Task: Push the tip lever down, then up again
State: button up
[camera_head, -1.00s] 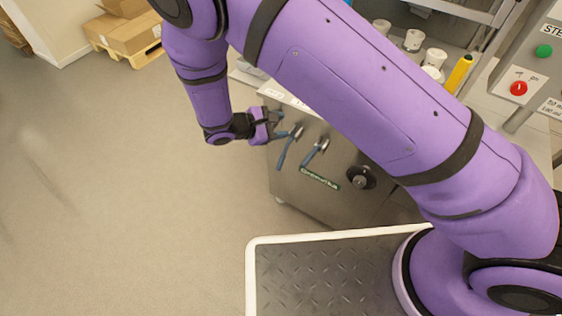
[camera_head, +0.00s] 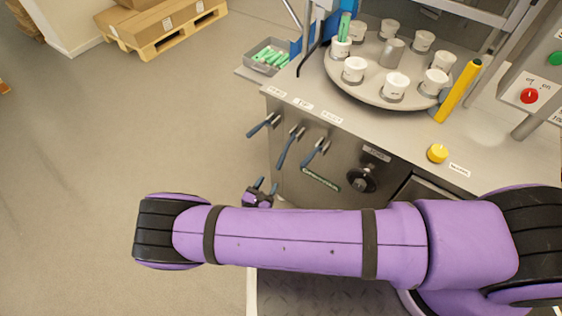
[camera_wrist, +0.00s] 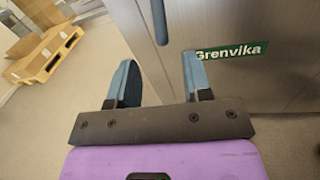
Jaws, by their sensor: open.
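Three blue-handled levers stick out of the machine's steel front in the head view: a left one (camera_head: 262,125), a middle one (camera_head: 288,150) and a right one (camera_head: 315,154). Small labels sit above them; the middle label (camera_head: 303,103) seems to read TIP, but the print is too small to be sure. The left lever sticks out to the left; the middle one hangs steeper. My gripper (camera_head: 266,184) is open and empty, below the levers and apart from them. In the wrist view its two blue fingers (camera_wrist: 162,78) are spread before the steel front, with a blue handle end (camera_wrist: 160,20) beyond.
A green Grenvika sign (camera_head: 320,179) and a black knob (camera_head: 362,179) are on the front. Open floor lies left; a pallet with boxes (camera_head: 160,35) stands farther back.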

aim_at(279, 165)
jog(key=x, duration=1)
jog(key=shift+w+d, duration=0.15)
jog(key=shift+w, duration=0.15)
grip_shut()
